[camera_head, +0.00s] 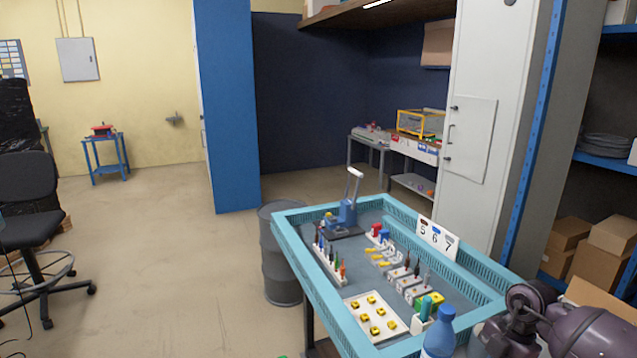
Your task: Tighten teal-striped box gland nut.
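I cannot make out a teal-striped box or its gland nut for sure; the parts on the workbench are very small in this view. A small teal-green upright piece (425,308) stands near the front right of the bench, beside yellow-green blocks (436,299). Small red and blue pieces (380,234) sit near the back right. A purple-grey arm of mine (580,328) comes in at the bottom right, in front of the bench corner. Its fingertips do not show. My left gripper is out of view.
The teal-rimmed bench (300,262) holds a blue press with a pale lever (346,212), a rack of coloured-handled tools (328,262), a white plate of yellow pieces (375,318) and a 5-6-7 sign (437,236). A grey drum (279,265) stands left; open floor lies beyond.

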